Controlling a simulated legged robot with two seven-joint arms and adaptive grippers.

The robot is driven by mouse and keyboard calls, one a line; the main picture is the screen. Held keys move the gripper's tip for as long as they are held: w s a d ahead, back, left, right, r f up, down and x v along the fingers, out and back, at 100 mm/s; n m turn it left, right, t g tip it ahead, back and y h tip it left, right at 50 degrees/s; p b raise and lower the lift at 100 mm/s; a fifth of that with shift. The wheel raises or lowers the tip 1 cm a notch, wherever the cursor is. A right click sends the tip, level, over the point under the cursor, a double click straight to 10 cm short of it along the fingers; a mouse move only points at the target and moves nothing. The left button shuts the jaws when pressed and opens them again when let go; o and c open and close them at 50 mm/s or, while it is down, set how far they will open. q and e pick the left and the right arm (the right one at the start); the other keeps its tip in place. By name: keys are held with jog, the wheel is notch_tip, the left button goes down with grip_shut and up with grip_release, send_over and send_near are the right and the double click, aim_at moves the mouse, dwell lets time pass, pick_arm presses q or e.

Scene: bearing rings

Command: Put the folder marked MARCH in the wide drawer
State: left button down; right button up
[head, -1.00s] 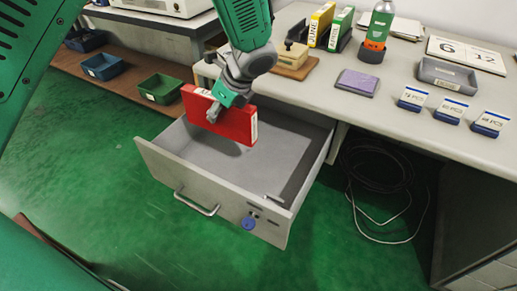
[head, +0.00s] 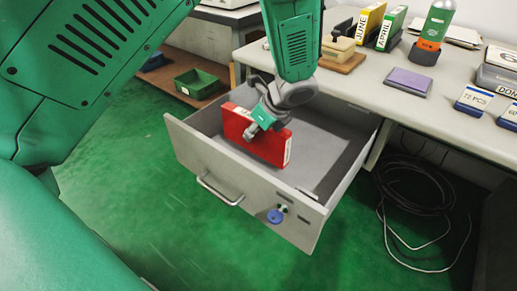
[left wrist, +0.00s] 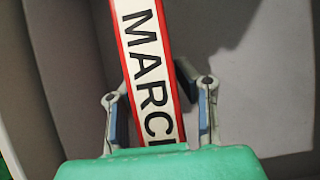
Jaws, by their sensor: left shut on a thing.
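The red MARCH folder (head: 258,138) stands on edge inside the open wide drawer (head: 240,170), near its left end. Its lower part is below the drawer's rim; whether it touches the drawer floor I cannot tell. My left gripper (head: 257,122) is shut on the folder from above. In the left wrist view the white spine label of the folder (left wrist: 150,70) reads MARCH, and the fingers of my left gripper (left wrist: 160,110) lie on both sides of it. My right gripper is not in view.
The desk top (head: 375,75) above the drawer bears JUNE (head: 370,24) and APRIL (head: 391,28) folders, a purple pad (head: 408,81) and a green-orange bottle (head: 434,30). Cables (head: 415,190) lie under the desk. The right part of the drawer is empty.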

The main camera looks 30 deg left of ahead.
aim_at(255, 144)
pick_arm(q)
notch_tip(255, 144, down, 5)
jog(key=shift+d+r+b, duration=0.1)
jog(key=shift+b, duration=1.05)
jog(key=shift+r, duration=0.1)
jog(key=c, duration=1.2)
grip_release()
jog(key=p+v, duration=0.4)
jog(key=v, duration=0.6)
jog(key=shift+d+r+p, duration=0.1)
jog(key=shift+r+p, duration=0.3)
jog(key=shift+s+d+r, duration=0.1)
jog(key=shift+d+r, duration=0.3)
jog(key=shift+r, duration=0.05)
jog(key=shift+r, duration=0.1)
